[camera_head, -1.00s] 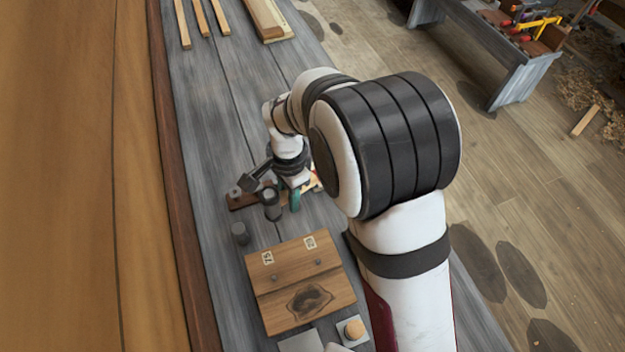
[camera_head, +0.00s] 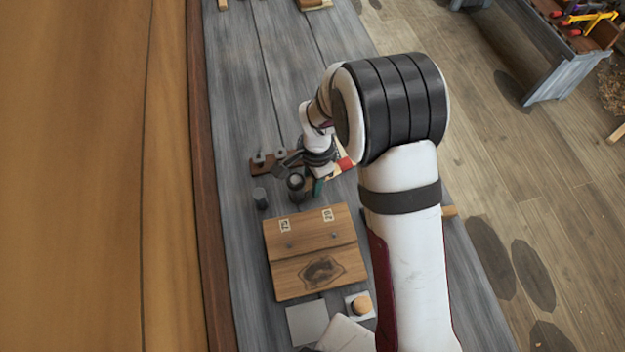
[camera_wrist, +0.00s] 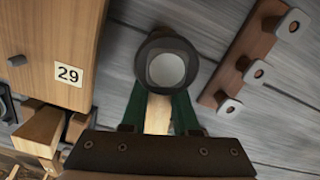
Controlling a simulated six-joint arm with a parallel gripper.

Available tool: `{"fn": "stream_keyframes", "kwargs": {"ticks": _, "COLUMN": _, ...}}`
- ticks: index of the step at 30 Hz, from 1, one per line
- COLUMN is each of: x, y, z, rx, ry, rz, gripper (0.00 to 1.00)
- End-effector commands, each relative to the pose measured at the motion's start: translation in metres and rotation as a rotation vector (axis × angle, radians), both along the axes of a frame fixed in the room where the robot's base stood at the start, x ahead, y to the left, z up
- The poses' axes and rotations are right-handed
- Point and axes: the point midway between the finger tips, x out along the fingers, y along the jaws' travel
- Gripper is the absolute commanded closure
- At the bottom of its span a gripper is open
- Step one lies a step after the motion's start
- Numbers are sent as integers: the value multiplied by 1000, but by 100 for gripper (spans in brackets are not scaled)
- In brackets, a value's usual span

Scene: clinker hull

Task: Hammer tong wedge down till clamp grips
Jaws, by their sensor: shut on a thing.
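My gripper (camera_wrist: 158,118) has green fingers, shut on the pale handle of a hammer (camera_wrist: 166,68). The hammer head is a dark cylinder with a pale round face toward the wrist camera. In the head view the head (camera_head: 296,183) shows beside my gripper (camera_head: 317,187), above the bench and apart from the wooden box-like block. I cannot make out the tong or its wedge for certain. Pale wooden pieces (camera_wrist: 38,132) show at the lower left of the wrist view, partly cut off. My arm hides part of the bench.
A wooden block (camera_head: 315,250) with number labels lies on the grey plank bench (camera_head: 235,90); label 29 (camera_wrist: 69,74) shows in the wrist view. A brown rack with metal pegs (camera_wrist: 255,50), a small grey cylinder (camera_head: 260,197) and a round knob (camera_head: 361,305) are near. The hull (camera_head: 90,180) borders the left.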

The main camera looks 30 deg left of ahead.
Motion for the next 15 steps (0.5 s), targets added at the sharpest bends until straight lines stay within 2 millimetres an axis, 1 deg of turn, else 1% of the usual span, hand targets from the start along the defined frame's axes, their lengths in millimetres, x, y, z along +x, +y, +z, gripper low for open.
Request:
{"fn": "stream_keyframes", "kwargs": {"ticks": 13, "x": 0, "y": 0, "z": -8, "rx": 1, "ry": 0, "rz": 0, "gripper": 100}}
{"fn": "stream_keyframes", "kwargs": {"ticks": 14, "x": 0, "y": 0, "z": -8, "rx": 1, "ry": 0, "rz": 0, "gripper": 66}}
{"fn": "stream_keyframes", "kwargs": {"ticks": 15, "x": 0, "y": 0, "z": -8, "rx": 1, "ry": 0, "rz": 0, "gripper": 59}}
